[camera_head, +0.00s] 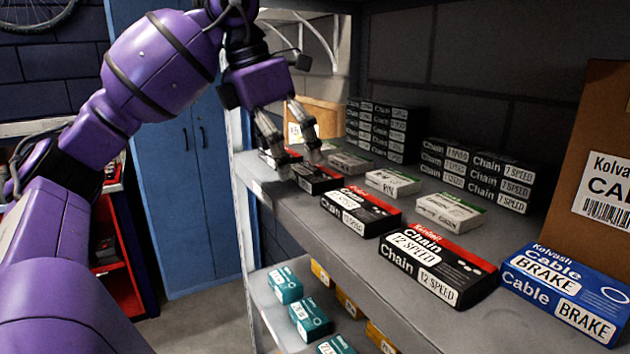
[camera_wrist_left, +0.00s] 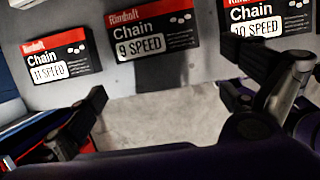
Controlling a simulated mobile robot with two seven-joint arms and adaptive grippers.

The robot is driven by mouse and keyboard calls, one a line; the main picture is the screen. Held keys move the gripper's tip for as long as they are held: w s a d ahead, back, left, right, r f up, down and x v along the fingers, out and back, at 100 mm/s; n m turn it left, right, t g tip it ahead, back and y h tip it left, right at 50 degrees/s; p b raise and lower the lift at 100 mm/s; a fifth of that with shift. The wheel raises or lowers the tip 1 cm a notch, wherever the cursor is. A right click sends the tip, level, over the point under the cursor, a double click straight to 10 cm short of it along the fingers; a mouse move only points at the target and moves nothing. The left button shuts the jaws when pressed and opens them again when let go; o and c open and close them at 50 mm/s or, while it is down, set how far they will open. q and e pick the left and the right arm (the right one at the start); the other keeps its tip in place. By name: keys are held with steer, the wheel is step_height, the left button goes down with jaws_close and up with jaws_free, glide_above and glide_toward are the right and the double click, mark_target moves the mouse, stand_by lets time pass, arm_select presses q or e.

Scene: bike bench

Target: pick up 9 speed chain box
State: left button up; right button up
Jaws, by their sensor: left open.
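The 9 speed chain box is black with a red top band and a white label, and it lies flat in the middle of the left wrist view (camera_wrist_left: 152,35). In the head view a black and red box (camera_head: 317,184) below my gripper appears to be this one; its label is too small to read there. My left gripper (camera_head: 299,166) is open and empty, just above that box. In the left wrist view its fingers (camera_wrist_left: 165,98) are spread either side, below the box in the picture. I cannot tell the exact height gap. My right gripper is not in view.
An 11 speed box (camera_wrist_left: 57,56) and a 10 speed box (camera_wrist_left: 262,20) flank it. A 12 speed box (camera_head: 438,268) and a blue brake cable box (camera_head: 568,290) stand nearer on the grey shelf (camera_head: 335,235). Stacked chain boxes (camera_head: 380,128) stand behind.

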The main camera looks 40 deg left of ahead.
mark_target(313, 171)
arm_select(q)
steer(key=shift+w+d+r, duration=0.1)
steer(key=shift+w+d, duration=0.05)
steer(key=shift+w, duration=0.6)
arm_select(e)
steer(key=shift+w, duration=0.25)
arm_select(q)
steer(key=shift+w+d+f+b, duration=0.1)
steer(key=shift+w+b, duration=0.15)
steer(key=shift+w, duration=0.1)
steer(key=shift+w+d+f+b, duration=0.1)
steer(key=shift+w+b, duration=0.1)
steer(key=shift+w, duration=0.15)
steer(key=shift+w+d+b, duration=0.2)
steer(key=shift+w+b, duration=0.15)
steer(key=shift+w, duration=0.4)
steer(key=shift+x, duration=0.85)
steer(key=shift+w+f, duration=0.3)
steer(key=shift+f, duration=0.2)
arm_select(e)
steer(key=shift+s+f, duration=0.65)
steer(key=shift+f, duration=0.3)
arm_select(q)
steer(key=shift+d, duration=0.1)
steer(key=shift+c, duration=0.5)
steer(key=c, duration=1.2)
